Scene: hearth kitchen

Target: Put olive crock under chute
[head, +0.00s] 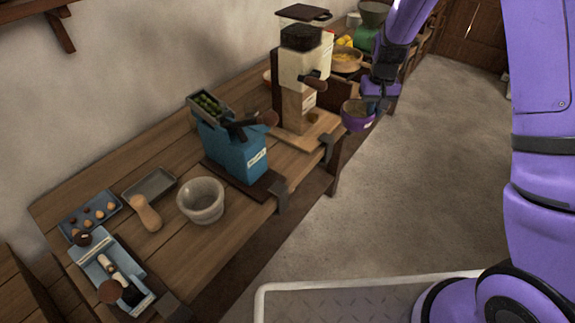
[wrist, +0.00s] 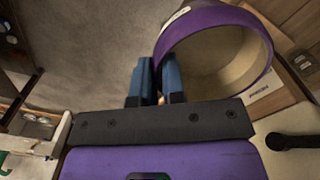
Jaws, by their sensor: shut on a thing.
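A purple crock (head: 356,116) with a cream inside is held in the air off the table's front edge, beside the cream-and-wood machine (head: 303,75). My gripper (head: 373,98) is shut on its side wall. In the wrist view the crock (wrist: 205,33) is tilted in the picture, its open mouth in sight and a pale label partly seen on its wall. The gripper fingers (wrist: 155,82) are close together at its near edge. A blue machine (head: 235,150) carries a tray of green olives (head: 207,103). I cannot tell which part is the chute.
A pale grey bowl (head: 201,203) stands on the wooden table (head: 183,245) left of the blue machine. A grey tray (head: 151,184), a wooden scoop (head: 146,214) and a blue tray of small items (head: 88,221) lie further left. Yellow food in a bowl (head: 345,60) is behind.

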